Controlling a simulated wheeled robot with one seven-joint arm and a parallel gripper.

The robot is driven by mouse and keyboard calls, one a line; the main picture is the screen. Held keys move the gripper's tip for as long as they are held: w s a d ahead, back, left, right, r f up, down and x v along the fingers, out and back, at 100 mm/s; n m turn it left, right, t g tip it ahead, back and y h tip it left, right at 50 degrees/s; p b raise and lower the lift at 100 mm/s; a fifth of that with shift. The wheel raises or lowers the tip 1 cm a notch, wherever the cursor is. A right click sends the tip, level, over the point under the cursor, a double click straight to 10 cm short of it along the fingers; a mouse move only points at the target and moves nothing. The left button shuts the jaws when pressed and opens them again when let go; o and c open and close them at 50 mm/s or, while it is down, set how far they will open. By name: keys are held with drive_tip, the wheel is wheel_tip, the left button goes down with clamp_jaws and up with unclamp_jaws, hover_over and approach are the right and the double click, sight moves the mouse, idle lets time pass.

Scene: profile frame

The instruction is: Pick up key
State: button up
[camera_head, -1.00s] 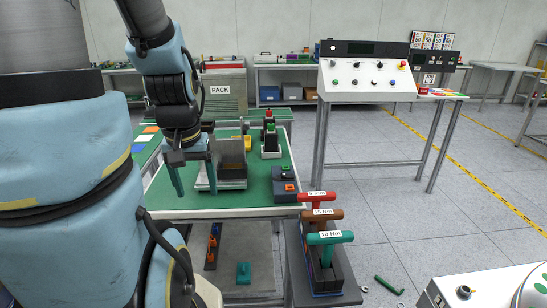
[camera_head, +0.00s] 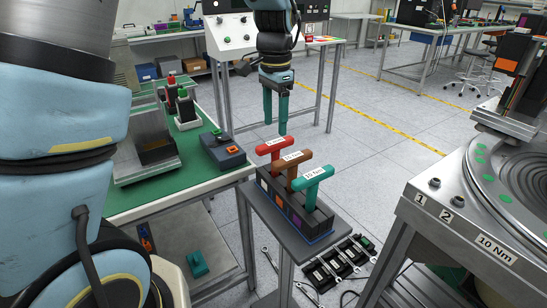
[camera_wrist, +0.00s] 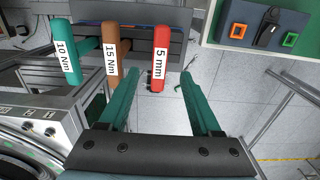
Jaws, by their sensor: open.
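Three T-handled keys stand upright in a dark rack (camera_head: 268,187) on a small grey stand. My gripper (camera_head: 276,128) has teal fingers and hangs pointing down, just behind the red key in the head view. It is open and empty. In the wrist view the red key (camera_wrist: 161,58) lies ahead of the gap between the open fingers (camera_wrist: 158,76), and the brown key (camera_wrist: 111,60) and teal key (camera_wrist: 67,55) lie left of it.
A green-topped table (camera_head: 195,168) with a dark box (camera_head: 222,150) with an orange-framed socket stands left of the rack. A metal machine (camera_head: 470,205) marked 1, 2 and 10 Nm stands at the right. Wrenches and black parts (camera_head: 340,262) lie low in front.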

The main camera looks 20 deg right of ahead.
sight(274, 154)
wheel_tip(274, 154, down, 10)
drive_tip(key=p, duration=0.2)
drive_tip(key=shift+a+p, duration=0.1)
drive_tip(key=shift+p, duration=0.2)
clamp_jaws()
idle(0.5)
